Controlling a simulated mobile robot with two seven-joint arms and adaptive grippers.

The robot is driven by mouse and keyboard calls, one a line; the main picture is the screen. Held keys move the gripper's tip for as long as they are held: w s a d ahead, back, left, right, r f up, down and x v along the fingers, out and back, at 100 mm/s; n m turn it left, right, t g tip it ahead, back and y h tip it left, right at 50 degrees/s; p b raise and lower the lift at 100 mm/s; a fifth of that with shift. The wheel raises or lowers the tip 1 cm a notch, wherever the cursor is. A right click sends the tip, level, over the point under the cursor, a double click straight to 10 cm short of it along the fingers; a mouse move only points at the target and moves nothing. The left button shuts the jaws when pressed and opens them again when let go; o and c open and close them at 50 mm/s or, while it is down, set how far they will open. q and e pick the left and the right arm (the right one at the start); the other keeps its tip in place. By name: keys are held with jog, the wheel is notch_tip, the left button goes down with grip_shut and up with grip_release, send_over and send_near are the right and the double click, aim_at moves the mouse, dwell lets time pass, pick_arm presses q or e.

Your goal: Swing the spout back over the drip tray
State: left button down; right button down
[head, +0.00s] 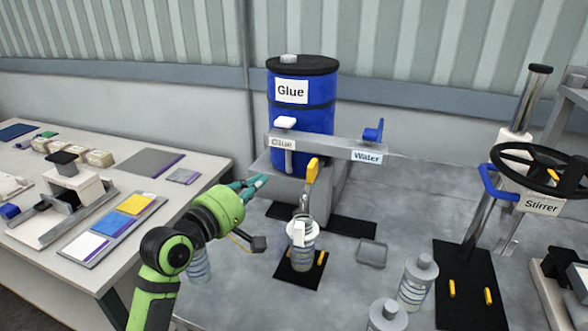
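The spout (312,172) has a yellow upper part. It hangs below the front of the grey dispenser bar (330,146), above a clear bottle with a white funnel-like top (302,232). The bottle stands on a black mat (296,275) with yellow pegs. A small square grey tray (372,253), which looks like the drip tray, lies on the table to the right of the bottle. My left gripper (256,184) is left of the spout in the picture, apart from it, with teal fingers pointing toward the dispenser. Its finger gap is unclear. My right gripper is out of view.
A blue glue drum (301,112) stands behind the bar. Capped bottles (416,283) stand at the front right, and another is partly hidden behind my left arm. The stirrer (540,205) with its black wheel is at right. A side table (105,170) is at left.

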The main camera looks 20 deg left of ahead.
aim_at(314, 176)
pick_arm(q)
jog(key=w+d+p, duration=0.3)
jog(key=w+d, duration=0.3)
jog(key=shift+w, duration=0.3)
jog(key=shift+f, duration=0.1)
